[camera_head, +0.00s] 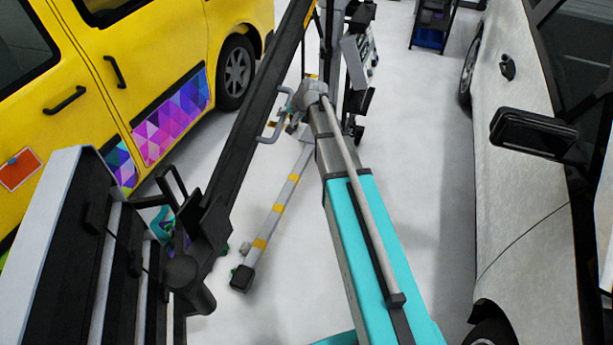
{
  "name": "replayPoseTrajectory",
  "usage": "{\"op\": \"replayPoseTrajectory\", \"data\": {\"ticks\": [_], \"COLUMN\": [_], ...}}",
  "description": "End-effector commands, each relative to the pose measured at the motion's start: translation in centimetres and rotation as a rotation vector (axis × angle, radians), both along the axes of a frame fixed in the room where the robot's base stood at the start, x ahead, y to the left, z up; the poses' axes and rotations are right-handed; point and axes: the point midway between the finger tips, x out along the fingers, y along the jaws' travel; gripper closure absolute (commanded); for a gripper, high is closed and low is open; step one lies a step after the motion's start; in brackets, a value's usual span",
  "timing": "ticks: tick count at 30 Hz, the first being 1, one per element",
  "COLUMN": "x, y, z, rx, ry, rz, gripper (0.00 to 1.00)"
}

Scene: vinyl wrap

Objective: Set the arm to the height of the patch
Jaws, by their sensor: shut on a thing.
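A patch (172,118) of purple, pink and blue triangles covers the lower side of a yellow van at the left. A lamp-like stand has a long black arm (243,140) that slants from the top centre down to a joint at the lower left. A large grey and black panel head (92,262) hangs at its lower end, in front of the van. A grey loop handle (268,139) sticks out from the black arm. My gripper (286,116) is small and partly hidden there, shut on the handle. The exact finger contact is hard to see.
The yellow van (155,50) stands close at the left, and a white car (530,215) at the right. A striped stand leg (274,215) lies low across the floor. A teal beam (365,240) fills the lower middle. Pale floor is free beside it.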

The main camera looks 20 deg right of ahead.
Motion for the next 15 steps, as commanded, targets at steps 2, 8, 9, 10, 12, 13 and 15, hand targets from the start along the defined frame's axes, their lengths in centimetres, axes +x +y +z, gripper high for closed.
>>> {"op": "replayPoseTrajectory", "data": {"ticks": [2, 8, 9, 10, 12, 13, 15], "x": [-0.7, -1.8, -2.0, -2.2, -2.5, -2.7, -3.0], "y": [-0.5, -1.2, -1.4, -1.4, -1.6, -1.7, -1.9], "z": [1.1, 2.8, 3.1, 3.4, 3.9, 4.2, 4.8], "rx": [-0.004, -0.005, -0.005, -0.005, -0.005, -0.004, -0.004], "ry": [0.002, 0.001, 0.001, 0.001, 0.001, 0.0, 0.0], "rz": [-0.002, -0.003, -0.003, -0.003, -0.003, -0.002, -0.002], "gripper": [0.35, 0.35, 0.35, 0.35, 0.35, 0.35, 0.35]}}
